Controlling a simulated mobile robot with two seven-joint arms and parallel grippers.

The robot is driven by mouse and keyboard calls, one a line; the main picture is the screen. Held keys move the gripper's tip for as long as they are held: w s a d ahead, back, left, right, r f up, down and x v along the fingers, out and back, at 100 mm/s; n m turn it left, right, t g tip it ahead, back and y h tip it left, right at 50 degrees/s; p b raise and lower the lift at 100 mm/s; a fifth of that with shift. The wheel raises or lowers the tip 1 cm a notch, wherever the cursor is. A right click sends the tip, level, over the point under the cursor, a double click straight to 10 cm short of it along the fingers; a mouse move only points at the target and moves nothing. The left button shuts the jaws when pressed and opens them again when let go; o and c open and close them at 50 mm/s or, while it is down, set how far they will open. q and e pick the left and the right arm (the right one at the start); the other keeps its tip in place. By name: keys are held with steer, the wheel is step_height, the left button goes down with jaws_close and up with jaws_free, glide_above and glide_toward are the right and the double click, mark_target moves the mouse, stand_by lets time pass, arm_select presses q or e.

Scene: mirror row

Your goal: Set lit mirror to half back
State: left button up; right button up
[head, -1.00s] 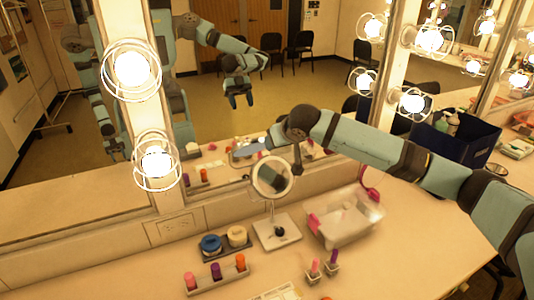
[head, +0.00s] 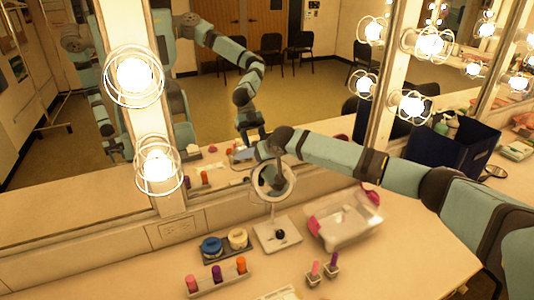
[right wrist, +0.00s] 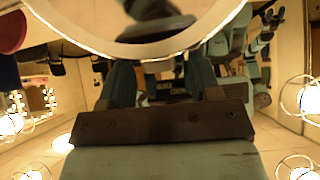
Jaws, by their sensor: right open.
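The round lit mirror (head: 291,184) stands upright on a thin stem over a square white base (head: 276,239) with a black knob. Its bright rim (right wrist: 155,48) crosses the top of the right wrist view, with a dark reflection in the glass. My right gripper (head: 266,160) is at the upper part of the mirror ring, partly hidden behind or overlapping it. In the right wrist view its two fingers (right wrist: 162,82) are apart with nothing between them. I cannot tell whether they touch the rim. My left gripper is not directly visible.
A clear bin (head: 345,222) with pink items stands right of the mirror base. A tray with blue and cream round pots (head: 211,244) is at its left, lipsticks (head: 240,265) in front. Wall bulbs (head: 158,167) and a large wall mirror are behind. A dark blue crate (head: 452,150) is far right.

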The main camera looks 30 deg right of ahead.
mark_target(271, 168)
jaws_close()
arm_select(q)
steer(key=shift+f+b, duration=0.7)
steer(key=shift+b, duration=0.05)
arm_select(e)
steer(key=shift+s+f+t, duration=0.1)
steer(key=shift+s+t, duration=0.7)
steer(key=shift+t, duration=0.1)
arm_select(q)
steer(key=shift+f+b, duration=0.8)
steer(key=shift+f, duration=0.05)
arm_select(e)
steer(key=shift+s+a+t, duration=0.1)
steer(key=shift+s+t, duration=0.4)
steer(key=shift+t, duration=0.2)
arm_select(q)
steer(key=shift+f+b, duration=0.3)
arm_select(e)
steer(key=shift+s+r+t, duration=0.2)
steer(key=shift+r+t, duration=0.2)
steer(key=shift+r, duration=0.25)
arm_select(q)
steer(key=shift+r, duration=0.1)
arm_select(e)
jaws_free()
steer(key=shift+s, duration=0.1)
